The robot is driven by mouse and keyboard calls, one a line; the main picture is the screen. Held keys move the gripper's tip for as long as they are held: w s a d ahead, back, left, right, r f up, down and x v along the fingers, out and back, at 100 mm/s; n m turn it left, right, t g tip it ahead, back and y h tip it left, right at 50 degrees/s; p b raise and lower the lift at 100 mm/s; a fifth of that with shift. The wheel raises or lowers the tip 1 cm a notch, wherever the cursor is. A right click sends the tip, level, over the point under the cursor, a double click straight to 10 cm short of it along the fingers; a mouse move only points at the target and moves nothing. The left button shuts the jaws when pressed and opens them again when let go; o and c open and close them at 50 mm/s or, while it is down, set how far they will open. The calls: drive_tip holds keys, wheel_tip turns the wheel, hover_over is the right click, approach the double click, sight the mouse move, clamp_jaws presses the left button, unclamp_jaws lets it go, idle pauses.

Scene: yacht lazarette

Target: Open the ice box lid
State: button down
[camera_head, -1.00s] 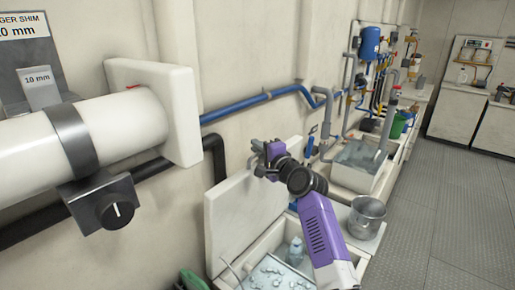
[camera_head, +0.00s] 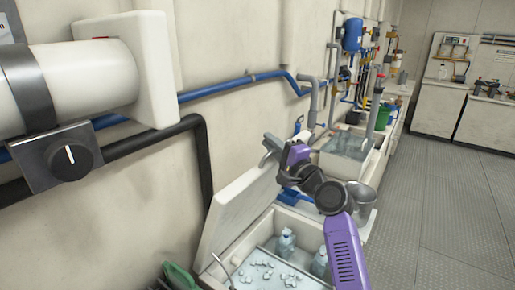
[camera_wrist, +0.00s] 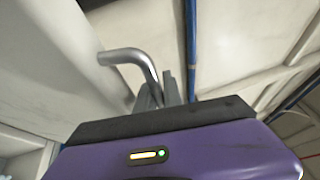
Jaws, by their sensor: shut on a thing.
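The ice box (camera_head: 215,283) is a pale chest low in the head view, with crushed ice and blue-capped bottles (camera_head: 285,242) inside. Its off-white lid (camera_head: 237,207) is raised steeply along the wall side, so the inside shows. My gripper (camera_head: 272,150) is at the lid's top far corner, shut on the grey lid handle (camera_wrist: 128,57). In the wrist view the bent metal handle runs into my gripper's fingers (camera_wrist: 160,93), and the pale lid fills the left. The exact grip on the bar is partly hidden.
A black pipe (camera_head: 203,160) and blue pipe (camera_head: 235,83) run along the wall behind the lid. A metal bucket (camera_head: 362,195) and a water-filled basin (camera_head: 352,150) stand beyond the box. Green thing (camera_head: 180,277) lies at the near left. Grey floor (camera_head: 430,200) is clear at right.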

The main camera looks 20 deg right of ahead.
drive_tip(key=shift+s+d+f+t+b, duration=0.15)
drive_tip(key=shift+s+d+f+b, duration=0.25)
drive_tip(key=shift+s, duration=0.2)
drive_tip(key=shift+s+d+f+t+b, duration=0.15)
drive_tip(key=shift+s+d+f+b, duration=0.1)
drive_tip(key=shift+s+d+b, duration=0.3)
drive_tip(key=shift+r, duration=0.1)
drive_tip(key=c, duration=1.8)
unclamp_jaws()
drive_tip(key=shift+o, duration=0.2)
drive_tip(key=v, duration=0.7)
drive_tip(key=shift+s, duration=0.4)
